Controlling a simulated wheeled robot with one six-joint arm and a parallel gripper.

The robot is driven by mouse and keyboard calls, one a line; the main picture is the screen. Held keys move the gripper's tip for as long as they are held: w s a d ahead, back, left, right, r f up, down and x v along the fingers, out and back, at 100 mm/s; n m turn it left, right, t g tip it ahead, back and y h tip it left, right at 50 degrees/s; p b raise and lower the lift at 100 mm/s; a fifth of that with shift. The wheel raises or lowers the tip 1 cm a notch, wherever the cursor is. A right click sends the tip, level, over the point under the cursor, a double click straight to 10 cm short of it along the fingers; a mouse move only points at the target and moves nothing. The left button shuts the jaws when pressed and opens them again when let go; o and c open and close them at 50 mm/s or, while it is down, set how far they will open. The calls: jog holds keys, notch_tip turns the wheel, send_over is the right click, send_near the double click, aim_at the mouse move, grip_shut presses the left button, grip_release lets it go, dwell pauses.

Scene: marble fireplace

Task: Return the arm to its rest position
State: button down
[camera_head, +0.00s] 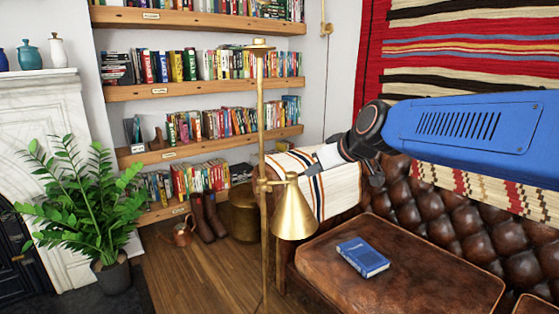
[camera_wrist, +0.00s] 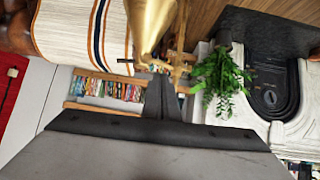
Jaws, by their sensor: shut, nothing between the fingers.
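My gripper (camera_head: 308,167) is at the end of my blue arm (camera_head: 465,122), which reaches in from the right. It is in front of the striped cloth on the sofa's armrest, close to the shade of the brass floor lamp (camera_head: 295,212). In the wrist view my gripper (camera_wrist: 157,68) shows as dark fingers, shut with nothing between them. The lamp shade (camera_wrist: 150,22) is just beyond the fingertips there. I cannot tell whether they touch.
A brown leather sofa (camera_head: 345,270) is below the arm, with a blue book (camera_head: 362,257) on its seat. Bookshelves (camera_head: 200,88) line the wall behind. A potted plant (camera_head: 85,205) stands by the white fireplace (camera_head: 45,110) at left. Some wooden floor (camera_head: 195,260) is clear.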

jog(key=s+d+f+m+g+h, duration=0.1)
jog(key=s+d+f, duration=0.4)
jog(key=s, duration=0.5)
jog(key=s+d+f+m+g+h, duration=0.1)
jog(key=s+d+f+m+h, duration=0.1)
jog(key=s+d+f, duration=0.4)
jog(key=s+d+f+m+g+h, duration=0.2)
jog(key=s+d+f, duration=0.4)
jog(key=s, duration=0.8)
notch_tip(320, 180, down, 3)
jog(key=shift+s+r+m, duration=0.2)
jog(key=shift+s+m, duration=0.1)
jog(key=shift+m, duration=0.4)
jog(key=c, duration=2.4)
grip_release()
jog(key=shift+c, duration=0.2)
